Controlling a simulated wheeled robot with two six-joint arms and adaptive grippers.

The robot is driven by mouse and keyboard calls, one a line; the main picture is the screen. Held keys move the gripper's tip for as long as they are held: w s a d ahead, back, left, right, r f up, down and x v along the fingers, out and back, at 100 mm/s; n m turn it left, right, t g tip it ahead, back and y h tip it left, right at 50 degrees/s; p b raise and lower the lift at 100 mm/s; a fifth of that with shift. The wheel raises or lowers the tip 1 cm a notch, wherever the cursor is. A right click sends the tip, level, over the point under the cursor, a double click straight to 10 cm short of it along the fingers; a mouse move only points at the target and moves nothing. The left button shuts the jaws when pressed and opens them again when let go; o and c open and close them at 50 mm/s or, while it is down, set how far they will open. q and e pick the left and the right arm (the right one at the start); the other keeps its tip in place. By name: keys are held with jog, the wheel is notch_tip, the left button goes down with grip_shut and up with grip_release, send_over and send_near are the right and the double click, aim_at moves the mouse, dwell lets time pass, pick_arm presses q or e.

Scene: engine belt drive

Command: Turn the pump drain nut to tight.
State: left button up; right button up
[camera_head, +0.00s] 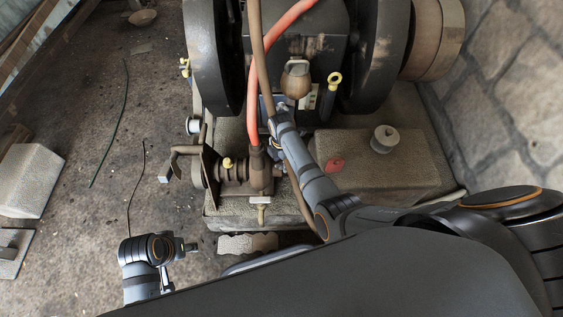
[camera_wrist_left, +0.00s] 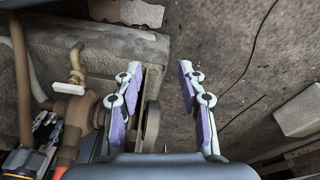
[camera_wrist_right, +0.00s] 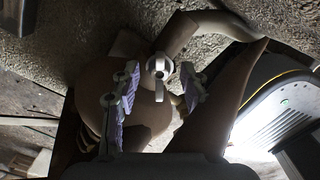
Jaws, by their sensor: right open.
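The pump (camera_head: 235,178) is a brown casting with a wheel on its left side, and a small brass fitting (camera_head: 262,208) hangs at its front. That fitting also shows in the left wrist view (camera_wrist_left: 76,65). I cannot tell for sure which part is the drain nut. In the right wrist view a grey round nut-like part (camera_wrist_right: 158,66) sits on a brown rounded body, seen between the fingers of my open right gripper (camera_wrist_right: 160,82); contact is unclear. In the head view my right gripper (camera_head: 275,108) reaches in behind the pump. My left gripper (camera_wrist_left: 186,70) is open and empty beside the pump wheel.
A red hose (camera_head: 252,90) rises from the pump past the engine's large flywheels (camera_head: 212,50). A tan box (camera_head: 375,160) with a round cap stands to the right. Stone blocks (camera_head: 28,180) lie at left; the floor between is mostly clear except for thin cables.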

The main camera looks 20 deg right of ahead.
grip_shut()
jog(key=shift+r+m+p, duration=0.2)
jog(key=shift+m+p, duration=0.1)
jog(key=shift+p, duration=0.5)
jog(key=m+p, duration=0.3)
jog(key=m, duration=0.2)
jog(key=shift+p, duration=0.35)
pick_arm(q)
jog(key=s+a+f+y, duration=0.1)
jog(key=a+f, duration=0.3)
jog(key=f, duration=0.9)
jog(key=shift+s+f, duration=0.15)
jog(key=shift+s, duration=0.15)
pick_arm(e)
jog(key=shift+f+m, duration=0.15)
jog(key=shift+m, duration=0.65)
grip_release()
